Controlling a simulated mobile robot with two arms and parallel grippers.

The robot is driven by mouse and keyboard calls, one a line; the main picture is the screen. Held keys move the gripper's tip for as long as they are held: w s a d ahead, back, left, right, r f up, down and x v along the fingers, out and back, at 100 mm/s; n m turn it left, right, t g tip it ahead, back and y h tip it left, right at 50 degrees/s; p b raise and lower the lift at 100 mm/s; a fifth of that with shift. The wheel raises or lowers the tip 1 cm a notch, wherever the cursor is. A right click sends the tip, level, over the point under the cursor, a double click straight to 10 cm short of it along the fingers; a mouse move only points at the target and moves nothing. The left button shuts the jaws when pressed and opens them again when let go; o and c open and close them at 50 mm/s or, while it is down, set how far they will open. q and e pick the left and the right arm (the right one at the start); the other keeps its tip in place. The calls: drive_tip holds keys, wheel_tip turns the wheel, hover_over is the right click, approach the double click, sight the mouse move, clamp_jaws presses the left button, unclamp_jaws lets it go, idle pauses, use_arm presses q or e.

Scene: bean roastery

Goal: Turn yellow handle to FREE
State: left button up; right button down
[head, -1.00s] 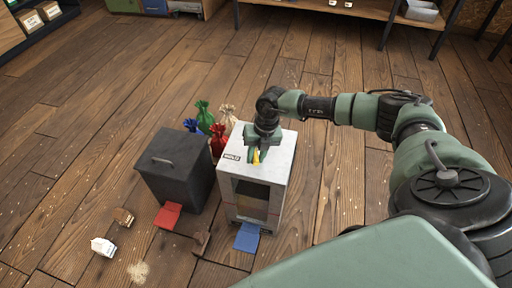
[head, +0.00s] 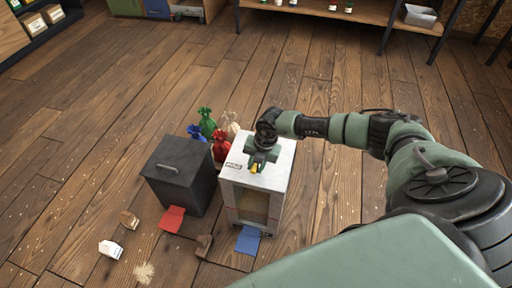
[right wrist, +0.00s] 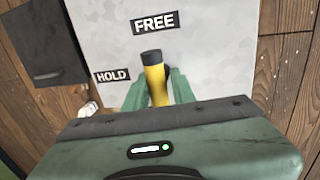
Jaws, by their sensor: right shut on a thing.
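The yellow handle (right wrist: 157,84), with a black tip, sits on top of a pale grey cabinet (head: 283,160); a bit of the handle shows in the head view (head: 254,168). In the right wrist view its tip points up the picture, just below the FREE label (right wrist: 154,22). The HOLD label (right wrist: 112,75) is to its left. My right gripper (right wrist: 161,88) is shut on the handle, one finger on each side; it is above the cabinet top in the head view (head: 259,165). The handle's base is hidden by the gripper. My left gripper is out of view.
A dark grey bin (head: 177,168) with a lid stands left of the cabinet. Red, green, blue and cream sacks stand behind them. A red mat (head: 172,219) and a blue mat (head: 248,240) lie in front.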

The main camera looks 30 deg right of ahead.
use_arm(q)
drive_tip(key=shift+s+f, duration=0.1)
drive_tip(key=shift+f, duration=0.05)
use_arm(e)
drive_tip(key=shift+w, duration=0.15)
drive_tip(key=c, duration=1.2)
unclamp_jaws()
